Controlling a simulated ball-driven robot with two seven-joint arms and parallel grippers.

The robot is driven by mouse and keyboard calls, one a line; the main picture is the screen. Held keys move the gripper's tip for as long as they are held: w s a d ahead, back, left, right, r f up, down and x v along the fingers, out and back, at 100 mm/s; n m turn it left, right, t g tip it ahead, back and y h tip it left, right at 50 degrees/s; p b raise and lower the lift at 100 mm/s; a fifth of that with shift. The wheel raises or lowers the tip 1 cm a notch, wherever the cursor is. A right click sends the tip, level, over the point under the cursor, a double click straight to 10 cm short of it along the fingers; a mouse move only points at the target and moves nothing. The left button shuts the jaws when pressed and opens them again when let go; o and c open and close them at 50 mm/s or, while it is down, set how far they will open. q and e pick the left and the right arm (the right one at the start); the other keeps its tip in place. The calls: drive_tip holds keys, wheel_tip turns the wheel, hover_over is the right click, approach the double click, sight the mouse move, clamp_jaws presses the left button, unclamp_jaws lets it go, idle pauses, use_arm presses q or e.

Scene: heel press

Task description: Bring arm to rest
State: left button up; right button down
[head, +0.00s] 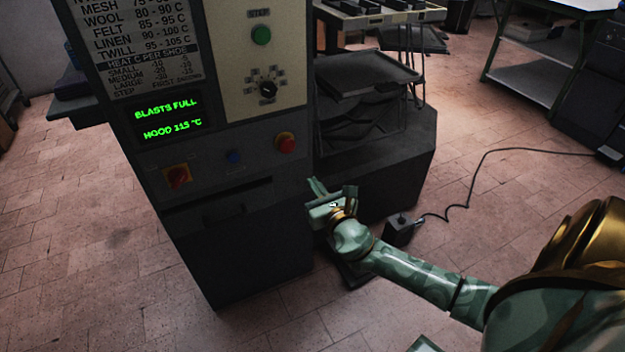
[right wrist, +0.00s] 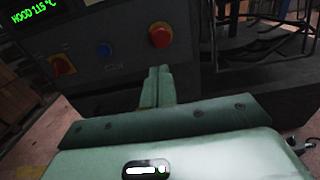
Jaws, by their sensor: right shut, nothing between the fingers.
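My right arm reaches in from the lower right in the head view, and its gripper (head: 319,188) hangs in front of the machine's right front edge, apart from the red button. The fingers are together and empty. In the right wrist view the closed fingers (right wrist: 158,84) point toward the panel, below the red button (right wrist: 160,35). The press cabinet (head: 238,240) carries a green display (head: 168,118) reading "BLASTS FULL" and "HOOD 115 °C". My left gripper is not in view.
The panel has a green button (head: 261,35), a black dial (head: 268,90), a blue button (head: 233,157), a red button (head: 286,143) and a red-yellow switch (head: 178,177). A small box (head: 400,230) with a cable stands on the floor. Tiled floor (head: 480,200) is open at right.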

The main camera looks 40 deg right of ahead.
drive_tip(key=s+d+f+m+g, duration=0.1)
drive_tip(key=s+f+m+g, duration=0.1)
drive_tip(key=f+m, duration=0.35)
drive_tip(key=s+d+f+m+g, duration=0.1)
drive_tip(key=s+f+m+g, duration=0.1)
drive_tip(key=f+m, duration=0.4)
drive_tip(key=s+a+f+m+g+y+p, duration=0.1)
drive_tip(key=s+f+m+g+y+p, duration=0.15)
drive_tip(key=s+f+m+g, duration=1)
use_arm(q)
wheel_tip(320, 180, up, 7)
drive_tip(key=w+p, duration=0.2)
drive_tip(key=p, duration=0.2)
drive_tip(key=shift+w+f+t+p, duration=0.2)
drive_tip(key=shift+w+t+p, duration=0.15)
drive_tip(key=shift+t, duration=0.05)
use_arm(e)
drive_tip(key=s+a+f+m, duration=0.2)
drive_tip(key=s+a+f, duration=0.2)
drive_tip(key=s, duration=0.9)
drive_tip(key=s+a+f+m+y, duration=0.1)
drive_tip(key=s+a+f, duration=0.3)
drive_tip(key=s, duration=0.9)
drive_tip(key=s+a+f+m+g, duration=0.1)
drive_tip(key=s+a, duration=0.4)
drive_tip(key=s, duration=0.8)
wheel_tip(320, 180, down, 3)
drive_tip(key=shift+s+a+r+m, duration=0.1)
drive_tip(key=shift+s+a+m, duration=0.1)
drive_tip(key=shift+m, duration=0.7)
